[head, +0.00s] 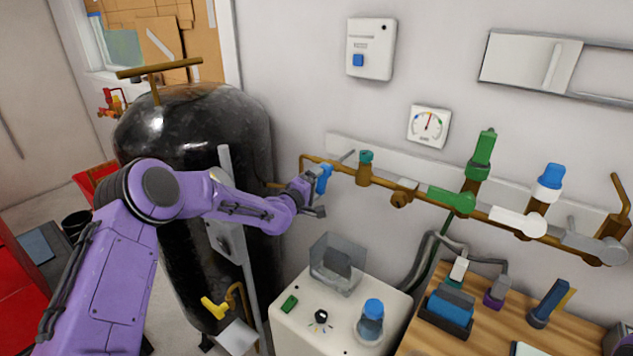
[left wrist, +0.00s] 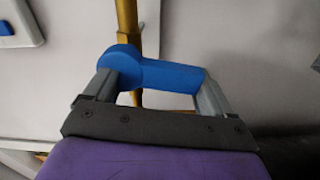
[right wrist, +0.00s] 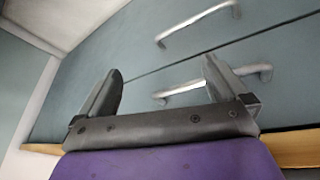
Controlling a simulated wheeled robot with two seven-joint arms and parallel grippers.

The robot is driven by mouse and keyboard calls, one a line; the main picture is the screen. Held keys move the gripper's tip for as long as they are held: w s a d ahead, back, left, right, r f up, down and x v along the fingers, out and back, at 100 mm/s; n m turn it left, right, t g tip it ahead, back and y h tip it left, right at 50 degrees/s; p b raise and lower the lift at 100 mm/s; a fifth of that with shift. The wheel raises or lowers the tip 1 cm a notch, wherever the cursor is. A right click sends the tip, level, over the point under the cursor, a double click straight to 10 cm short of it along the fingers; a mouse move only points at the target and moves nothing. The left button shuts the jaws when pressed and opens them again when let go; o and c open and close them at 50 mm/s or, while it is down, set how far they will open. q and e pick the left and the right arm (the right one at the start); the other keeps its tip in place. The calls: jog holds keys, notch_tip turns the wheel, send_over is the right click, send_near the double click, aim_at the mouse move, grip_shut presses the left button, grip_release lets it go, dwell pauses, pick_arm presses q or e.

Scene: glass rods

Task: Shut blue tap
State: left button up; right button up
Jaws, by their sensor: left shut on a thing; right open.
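The blue tap (head: 324,177) sits on the brass pipe (head: 340,166) along the wall, at the pipe's left end. My left gripper (head: 318,190) is at the tap. In the left wrist view the tap's blue handle (left wrist: 165,76) lies lengthwise between the two fingers of my left gripper (left wrist: 156,84), which are closed on its ends. There the handle points across the brass pipe (left wrist: 127,25), roughly at a right angle. My right gripper (right wrist: 163,80) is open and empty; it does not show in the head view.
The pipe also carries a green handle (head: 452,199), a white handle (head: 518,221) and a grey handle (head: 595,243). A black tank (head: 195,130) stands at left. A white box (head: 340,310) and wooden bench (head: 470,320) stand below. Drawers (right wrist: 180,60) face my right gripper.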

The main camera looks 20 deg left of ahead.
pick_arm(q)
jog(key=shift+d+f+n, duration=0.15)
jog(key=shift+d+n, duration=0.15)
jog(key=shift+n, duration=0.6)
jog(key=o, duration=1.3)
jog(key=s+b, duration=0.1)
jog(key=s, duration=0.2)
jog(key=s+a, duration=0.1)
jog(key=s, duration=0.3)
jog(key=s+a+b, duration=0.1)
jog(key=s, duration=0.2)
jog(key=shift+s+b, duration=0.2)
jog(key=shift+b, duration=0.1)
